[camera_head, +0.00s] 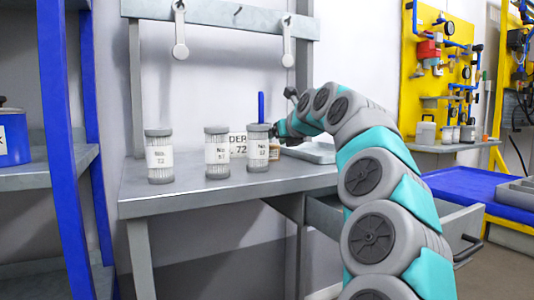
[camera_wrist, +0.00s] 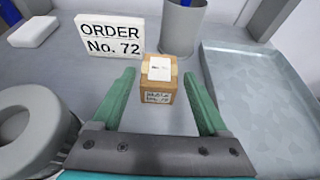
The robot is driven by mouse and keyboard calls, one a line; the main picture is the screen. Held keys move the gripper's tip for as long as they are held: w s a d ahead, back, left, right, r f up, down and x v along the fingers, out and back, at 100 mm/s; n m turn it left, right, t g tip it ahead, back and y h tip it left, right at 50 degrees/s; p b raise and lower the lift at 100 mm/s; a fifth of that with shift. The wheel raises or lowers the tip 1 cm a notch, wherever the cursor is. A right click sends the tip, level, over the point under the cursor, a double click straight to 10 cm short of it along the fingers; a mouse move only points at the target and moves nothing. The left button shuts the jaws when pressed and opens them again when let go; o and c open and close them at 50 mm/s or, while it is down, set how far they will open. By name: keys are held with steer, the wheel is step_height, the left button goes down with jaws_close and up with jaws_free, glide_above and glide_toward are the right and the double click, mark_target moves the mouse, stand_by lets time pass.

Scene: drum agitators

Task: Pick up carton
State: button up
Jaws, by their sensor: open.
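The carton (camera_wrist: 158,82) is a small brown box with a white label on top and another on its front. It stands on the grey workbench (camera_head: 215,185), between and just beyond the tips of my gripper's green fingers in the wrist view. My gripper (camera_wrist: 162,88) is open, with nothing between its pads touching the box that I can see. In the head view the carton (camera_head: 274,150) shows only in part, behind a jar and beside my gripper.
A white "ORDER No. 72" sign (camera_wrist: 110,36) stands behind left of the carton. A grey cup (camera_wrist: 183,24) is right behind it. A metal tray (camera_wrist: 262,85) lies to the right. Labelled jars (camera_head: 217,152) stand along the bench front. A white block (camera_wrist: 33,31) lies far left.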

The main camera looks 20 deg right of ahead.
steer(key=shift+x, duration=1.1)
steer(key=shift+f, duration=0.1)
steer(key=shift+c, duration=0.2)
jaws_close()
steer(key=shift+r, duration=0.2)
